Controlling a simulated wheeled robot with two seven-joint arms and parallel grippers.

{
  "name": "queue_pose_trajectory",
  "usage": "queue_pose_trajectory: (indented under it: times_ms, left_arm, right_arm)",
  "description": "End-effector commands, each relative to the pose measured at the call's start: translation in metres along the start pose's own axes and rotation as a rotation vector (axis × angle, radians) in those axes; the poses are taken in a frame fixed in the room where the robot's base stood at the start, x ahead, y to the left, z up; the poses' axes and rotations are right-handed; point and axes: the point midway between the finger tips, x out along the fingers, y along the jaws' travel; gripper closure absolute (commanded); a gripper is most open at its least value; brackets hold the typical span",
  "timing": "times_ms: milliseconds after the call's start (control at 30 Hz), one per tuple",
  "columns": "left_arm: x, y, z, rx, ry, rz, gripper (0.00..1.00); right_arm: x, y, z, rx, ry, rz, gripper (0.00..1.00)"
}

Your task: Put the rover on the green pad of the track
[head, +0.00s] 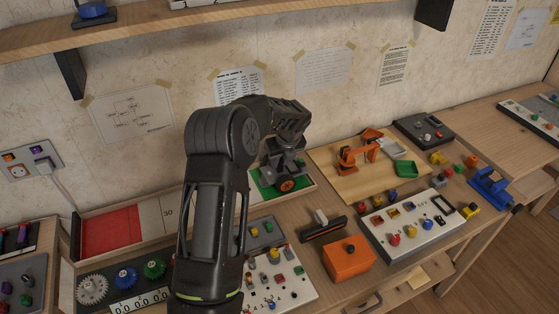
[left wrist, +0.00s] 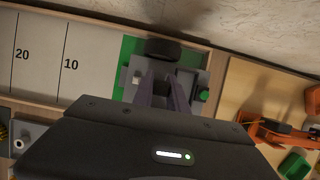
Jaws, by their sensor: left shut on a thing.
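The track (head: 150,222) is a long shallow tray by the wall, with a red end at left and white numbered sections. Its green pad (head: 263,187) is at the right end; it also shows in the left wrist view (left wrist: 129,53). The rover (left wrist: 136,75) is grey with dark wheels; in the head view an orange hub (head: 287,185) shows on it. My left gripper (head: 283,160) points down and is shut on the rover, which is over the green pad. I cannot tell whether its wheels touch the pad. My arm hides the middle of the track.
A wooden board with an orange crane (head: 358,155) stands just right of the track. An orange box (head: 348,262), a white panel with coloured knobs (head: 412,225) and a gear board (head: 122,280) lie nearer. The wall is close behind; a shelf (head: 150,36) hangs above.

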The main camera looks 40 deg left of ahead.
Motion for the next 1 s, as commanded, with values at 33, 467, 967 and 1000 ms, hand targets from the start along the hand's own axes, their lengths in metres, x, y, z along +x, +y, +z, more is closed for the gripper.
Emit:
queue_pose_trajectory:
  times_ms: [33, 467, 967, 1000]
  left_arm:
    - [0.002, 0.0, -0.001, 0.0, -0.001, 0.0, 1.0]
    - [0.014, 0.003, -0.008, 0.002, 0.008, 0.008, 0.8]
    - [0.004, 0.001, -0.002, 0.0, 0.001, 0.002, 0.6]
    - [0.0, 0.001, 0.0, 0.0, 0.0, 0.001, 0.6]
  right_arm:
    - [0.001, 0.001, 0.0, 0.0, 0.0, 0.0, 0.62]
    - [0.004, 0.002, 0.0, 0.0, 0.0, 0.0, 0.62]
    - [0.001, 0.0, 0.0, 0.0, 0.0, 0.0, 0.62]
    - [-0.001, 0.0, 0.0, 0.0, 0.0, 0.0, 0.62]
